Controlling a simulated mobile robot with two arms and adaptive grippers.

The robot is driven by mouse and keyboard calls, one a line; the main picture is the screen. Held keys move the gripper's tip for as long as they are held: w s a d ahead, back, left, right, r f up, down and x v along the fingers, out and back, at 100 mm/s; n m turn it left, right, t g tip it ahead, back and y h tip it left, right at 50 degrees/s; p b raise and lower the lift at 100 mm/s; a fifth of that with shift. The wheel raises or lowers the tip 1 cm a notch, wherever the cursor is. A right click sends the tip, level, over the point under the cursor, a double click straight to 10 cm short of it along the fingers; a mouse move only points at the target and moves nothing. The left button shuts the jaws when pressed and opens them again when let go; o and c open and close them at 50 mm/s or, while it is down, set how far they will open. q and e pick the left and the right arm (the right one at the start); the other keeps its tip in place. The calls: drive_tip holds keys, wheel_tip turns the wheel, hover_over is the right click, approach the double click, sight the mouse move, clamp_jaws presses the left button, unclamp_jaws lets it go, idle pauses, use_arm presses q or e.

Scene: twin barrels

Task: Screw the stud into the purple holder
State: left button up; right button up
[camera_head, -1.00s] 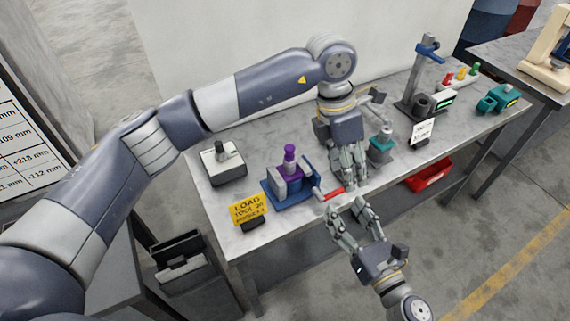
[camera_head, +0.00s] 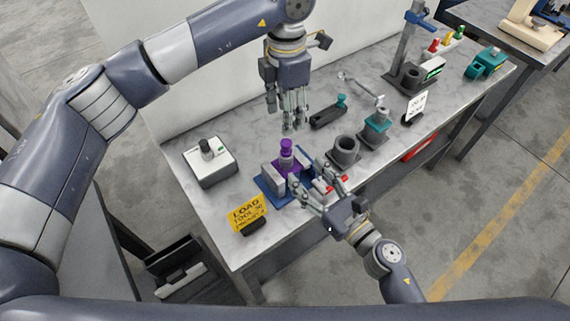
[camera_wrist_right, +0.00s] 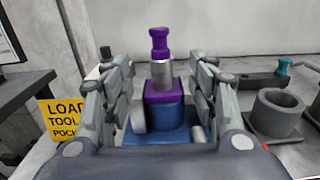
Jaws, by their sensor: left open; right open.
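The purple holder (camera_head: 284,163) stands upright in a blue fixture (camera_head: 268,187) with grey jaws, near the middle of the bench. In the right wrist view the purple holder (camera_wrist_right: 168,92) has a purple collar and a silver shank. A purple knob-shaped stud (camera_head: 286,147) sits on top of the shank, also in the right wrist view (camera_wrist_right: 159,40); how deep it is seated cannot be told. My left gripper (camera_head: 289,125) is open and empty, pointing down behind and above the stud. My right gripper (camera_head: 318,189) is open at the fixture's front right, its fingers either side of the holder in its wrist view.
A red handle (camera_head: 322,187) sticks out beside my right fingers. A grey cup (camera_head: 344,152), a teal holder (camera_head: 377,122) and a black rest with a teal piece (camera_head: 328,115) stand to the right. A white box (camera_head: 210,162) and yellow sign (camera_head: 247,212) stand left.

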sight(290, 155)
drive_tip(key=x, duration=0.8)
drive_tip(key=shift+w, duration=0.1)
drive_tip(key=shift+w+a, duration=0.45)
drive_tip(key=shift+w, duration=0.1)
use_arm(q)
drive_tip(key=shift+d, duration=0.15)
drive_tip(key=shift+s, duration=0.1)
use_arm(e)
drive_tip(key=shift+c, duration=0.3)
clamp_jaws()
use_arm(q)
drive_tip(key=o, duration=0.6)
wheel_tip(290, 155, up, 12)
